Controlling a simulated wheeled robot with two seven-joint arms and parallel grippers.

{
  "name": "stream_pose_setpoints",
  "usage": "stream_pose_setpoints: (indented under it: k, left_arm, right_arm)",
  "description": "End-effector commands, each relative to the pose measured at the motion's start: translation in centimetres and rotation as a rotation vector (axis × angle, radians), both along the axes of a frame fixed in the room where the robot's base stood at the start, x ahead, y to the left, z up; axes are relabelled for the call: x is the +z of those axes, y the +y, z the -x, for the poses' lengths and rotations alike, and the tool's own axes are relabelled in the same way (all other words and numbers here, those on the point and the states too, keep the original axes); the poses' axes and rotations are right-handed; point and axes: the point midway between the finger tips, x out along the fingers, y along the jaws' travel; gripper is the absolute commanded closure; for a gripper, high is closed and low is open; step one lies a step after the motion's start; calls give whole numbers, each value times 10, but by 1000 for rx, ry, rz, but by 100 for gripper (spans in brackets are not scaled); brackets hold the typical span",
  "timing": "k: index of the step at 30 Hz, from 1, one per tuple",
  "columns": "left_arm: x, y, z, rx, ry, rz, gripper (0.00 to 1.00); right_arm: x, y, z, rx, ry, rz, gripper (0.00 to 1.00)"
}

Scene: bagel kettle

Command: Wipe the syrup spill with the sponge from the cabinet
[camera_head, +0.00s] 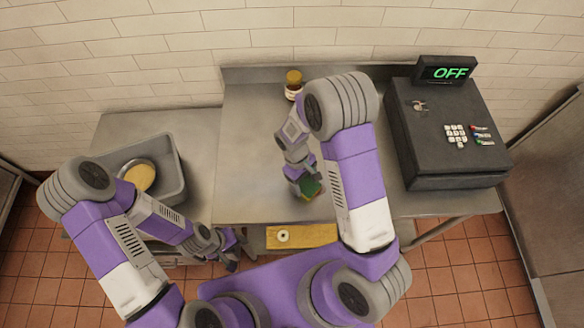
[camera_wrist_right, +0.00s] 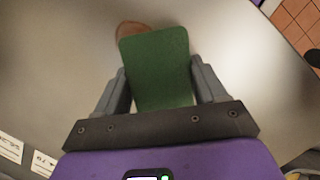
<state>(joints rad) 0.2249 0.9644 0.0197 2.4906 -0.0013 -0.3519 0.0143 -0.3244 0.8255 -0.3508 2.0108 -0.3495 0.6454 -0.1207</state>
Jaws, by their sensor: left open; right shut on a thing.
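A green sponge (camera_head: 309,188) is in my right gripper (camera_head: 306,178), over the front part of the metal counter (camera_head: 250,185). In the right wrist view the sponge (camera_wrist_right: 158,70) sits between both fingers of my right gripper (camera_wrist_right: 160,92). A brown patch (camera_wrist_right: 128,56), which looks like the syrup spill, shows past the sponge's far left corner and is partly hidden by it. I cannot tell whether the sponge touches the counter. My left gripper (camera_head: 229,262) is open and hangs low at the counter's front left edge, away from the sponge.
A bottle with a yellow cap (camera_head: 293,86) stands at the back. A black register (camera_head: 450,140) reading OFF is at the right. A grey tub (camera_head: 172,165) with a bowl is at the left. A wooden board (camera_head: 315,236) with a ring-shaped item lies in front.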

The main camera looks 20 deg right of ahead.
Motion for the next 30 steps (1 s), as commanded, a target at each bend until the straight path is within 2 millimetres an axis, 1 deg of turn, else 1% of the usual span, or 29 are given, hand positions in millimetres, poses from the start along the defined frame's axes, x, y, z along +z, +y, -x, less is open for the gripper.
stream_pose_setpoints:
  k: [1,4,7,8,11,12,15,30]
  left_arm:
    - [-1,0,0,0,0,0,56]
    - [-1,0,0,0,0,0,56]
    - [-2,0,0,0,0,0,56]
    - [-2,0,0,0,0,0,56]
    - [-1,0,0,0,0,0,56]
    - [4,0,0,0,0,0,56]
    - [12,0,0,0,0,0,56]
    - [45,0,0,0,0,0,56]
  right_arm:
    - [0,6,0,3,-2,-3,58]
    - [1,13,-1,-1,-4,-4,58]
    - [-2,20,0,-7,-2,-3,58]
    - [1,23,-1,-8,-4,-3,58]
    - [-1,29,0,-11,0,-2,58]
    - [6,28,0,-13,-1,-2,58]
    - [25,28,0,-12,-3,-4,58]
    - [69,28,0,-11,-2,-3,58]
